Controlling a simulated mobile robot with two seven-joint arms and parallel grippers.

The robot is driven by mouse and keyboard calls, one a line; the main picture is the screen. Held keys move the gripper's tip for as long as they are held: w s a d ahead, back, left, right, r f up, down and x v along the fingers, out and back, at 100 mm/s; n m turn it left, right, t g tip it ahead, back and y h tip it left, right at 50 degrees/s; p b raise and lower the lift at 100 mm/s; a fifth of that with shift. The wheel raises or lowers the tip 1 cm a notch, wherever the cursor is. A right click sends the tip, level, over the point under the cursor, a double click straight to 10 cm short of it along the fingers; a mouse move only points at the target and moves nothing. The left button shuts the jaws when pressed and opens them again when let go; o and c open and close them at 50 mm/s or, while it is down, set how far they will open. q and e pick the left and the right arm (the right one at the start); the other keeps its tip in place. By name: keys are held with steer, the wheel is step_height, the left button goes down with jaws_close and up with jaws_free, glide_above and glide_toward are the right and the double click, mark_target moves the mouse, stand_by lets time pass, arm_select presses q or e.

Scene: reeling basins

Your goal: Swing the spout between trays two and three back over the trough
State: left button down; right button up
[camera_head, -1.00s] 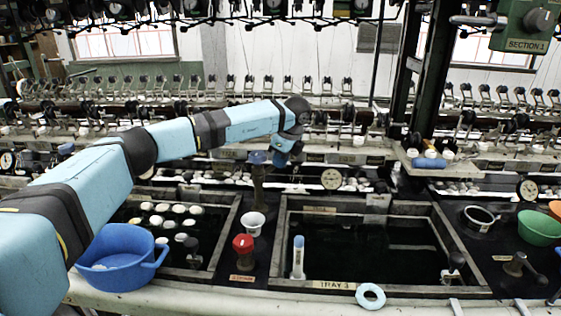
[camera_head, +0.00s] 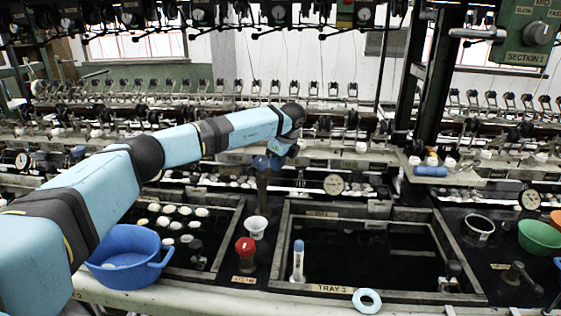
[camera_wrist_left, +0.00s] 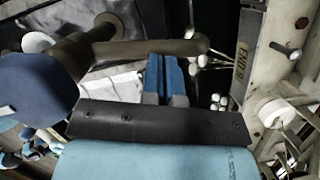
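The spout shows in the head view as a dark brown post (camera_head: 262,187) between the left tray (camera_head: 225,243) and tray three (camera_head: 285,240). In the left wrist view its brown pipe (camera_wrist_left: 160,48) runs sideways, its free end near dark water with white cocoons. A blue knob (camera_wrist_left: 38,85) is at left there. My left gripper (camera_head: 272,160) is at the post's top. In the left wrist view its blue fingers (camera_wrist_left: 162,62) are together, tips against or very near the pipe, with nothing seen between them. I cannot make out the trough. My right gripper is out of view.
A blue basin (camera_head: 122,262) stands at the left front. A white cup (camera_head: 256,226) and a red-topped valve (camera_head: 245,246) stand between the trays. A thermometer (camera_head: 298,262) stands in tray three. A pale blue ring (camera_head: 367,300) lies on the front edge.

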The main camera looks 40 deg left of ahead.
arm_select(q)
steer(key=shift+a, duration=0.35)
stand_by(0.6)
